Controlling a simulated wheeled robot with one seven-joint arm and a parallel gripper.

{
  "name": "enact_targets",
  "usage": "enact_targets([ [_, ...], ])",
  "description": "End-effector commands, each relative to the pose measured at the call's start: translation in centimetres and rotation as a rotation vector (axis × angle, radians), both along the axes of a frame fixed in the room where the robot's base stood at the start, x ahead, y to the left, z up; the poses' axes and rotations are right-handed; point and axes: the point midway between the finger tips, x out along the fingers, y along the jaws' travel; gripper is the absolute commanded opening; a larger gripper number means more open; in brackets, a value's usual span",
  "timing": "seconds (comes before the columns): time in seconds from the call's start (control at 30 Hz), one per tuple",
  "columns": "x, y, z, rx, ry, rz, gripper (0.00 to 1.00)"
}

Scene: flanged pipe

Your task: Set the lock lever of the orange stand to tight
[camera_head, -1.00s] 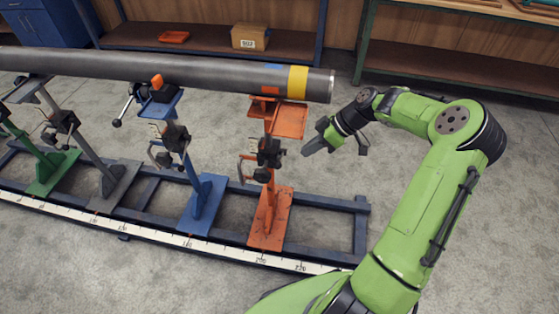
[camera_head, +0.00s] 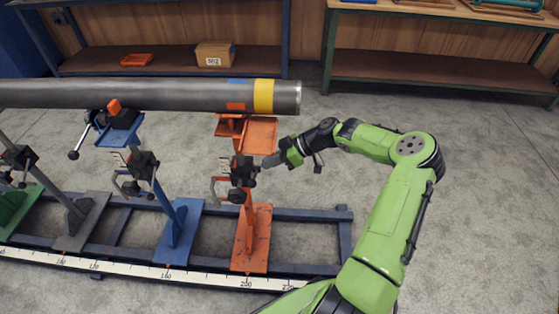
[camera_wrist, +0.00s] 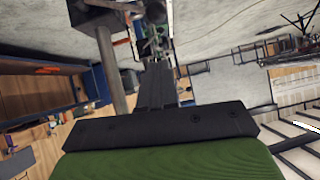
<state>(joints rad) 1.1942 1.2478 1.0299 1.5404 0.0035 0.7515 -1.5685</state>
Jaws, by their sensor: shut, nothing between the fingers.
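The orange stand (camera_head: 253,235) is upright on the blue rail, under the right end of the grey pipe (camera_head: 180,95). Its black clamp block (camera_head: 243,170) sits midway up the post, with a dark knob below and thin handles at its left. I cannot tell which of these is the lock lever or how it is set. My gripper (camera_head: 268,162) is shut and empty, its tip close to the right side of the clamp block. I cannot tell whether they touch. The wrist view shows the dark shut fingers (camera_wrist: 158,85) pointing to a blurred cluster of parts.
A blue stand (camera_head: 178,235) with a similar clamp is to the left, then grey and green stands. A white scale (camera_head: 125,268) runs along the rail (camera_head: 315,215). Shelves with a cardboard box (camera_head: 215,54) stand behind. The floor to the right is clear.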

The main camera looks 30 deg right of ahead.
Motion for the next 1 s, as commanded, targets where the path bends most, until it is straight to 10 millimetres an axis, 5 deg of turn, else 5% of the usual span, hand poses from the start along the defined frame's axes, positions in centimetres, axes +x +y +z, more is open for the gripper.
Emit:
enact_targets([
  [0.17,1.6,2.9,-2.6,0.002,0.001,0.003,0.0],
  [0.4,1.5,3.2,-5.8,0.001,0.001,0.0,0.0],
  [1.0,1.2,3.4,-6.5,-0.002,0.001,0.002,0.0],
])
